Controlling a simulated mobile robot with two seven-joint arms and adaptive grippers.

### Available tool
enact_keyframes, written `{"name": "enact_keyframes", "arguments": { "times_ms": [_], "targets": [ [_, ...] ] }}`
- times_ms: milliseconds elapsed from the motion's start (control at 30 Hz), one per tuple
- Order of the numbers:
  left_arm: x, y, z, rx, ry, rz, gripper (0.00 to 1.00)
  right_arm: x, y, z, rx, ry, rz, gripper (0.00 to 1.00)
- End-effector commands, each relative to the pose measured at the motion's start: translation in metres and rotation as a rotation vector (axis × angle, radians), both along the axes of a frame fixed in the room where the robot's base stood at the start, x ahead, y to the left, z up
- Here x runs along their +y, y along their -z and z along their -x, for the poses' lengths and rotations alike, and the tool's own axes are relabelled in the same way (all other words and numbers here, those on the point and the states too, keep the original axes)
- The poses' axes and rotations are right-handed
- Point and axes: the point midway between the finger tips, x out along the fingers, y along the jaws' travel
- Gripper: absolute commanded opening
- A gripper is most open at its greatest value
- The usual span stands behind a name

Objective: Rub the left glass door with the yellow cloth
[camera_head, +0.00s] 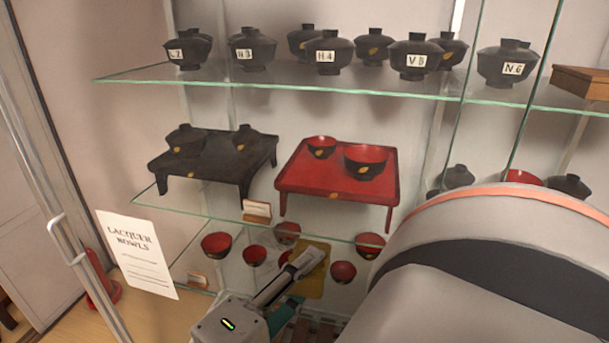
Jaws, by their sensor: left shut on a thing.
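The yellow cloth (316,283) is in my left gripper (304,264), which is shut on it. The cloth hangs flat around the fingertips at the lower middle of the head view, in front of the lower shelf bowls. The left glass door (108,185) is clear and hard to make out. A metal frame with a handle (63,240) runs down the left, and upright green glass edges show right of centre. I cannot tell whether the cloth touches the glass. My right gripper is not in view.
Glass shelves (285,85) hold lidded black bowls, a black stand (225,158) and a red stand (345,185) with bowls. Small red bowls (216,245) sit low down. A "Lacquer Bowls" sign (137,254) is at left. A large grey part of mine covers the lower right.

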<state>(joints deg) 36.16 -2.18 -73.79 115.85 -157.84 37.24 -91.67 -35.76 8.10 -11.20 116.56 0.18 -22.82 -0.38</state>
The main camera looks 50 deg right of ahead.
Motion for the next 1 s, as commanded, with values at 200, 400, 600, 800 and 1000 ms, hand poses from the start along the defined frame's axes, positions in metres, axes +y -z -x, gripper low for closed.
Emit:
{"name": "enact_keyframes", "arguments": {
  "times_ms": [200,400,600,800,1000],
  "targets": [
    [0.002,-0.003,-0.006,-0.002,-0.001,0.0,0.11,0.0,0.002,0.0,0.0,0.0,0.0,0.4],
    [0.007,-0.001,-0.022,-0.002,-0.003,-0.001,0.11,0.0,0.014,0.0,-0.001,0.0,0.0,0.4],
    [0.011,-0.002,-0.033,-0.001,-0.003,-0.001,0.11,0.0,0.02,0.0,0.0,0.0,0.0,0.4],
    [0.014,-0.002,-0.041,-0.002,-0.005,-0.001,0.11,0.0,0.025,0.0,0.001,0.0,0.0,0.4],
    [0.021,-0.001,-0.055,-0.004,-0.006,0.0,0.11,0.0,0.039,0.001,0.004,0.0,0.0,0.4]
  ]
}}
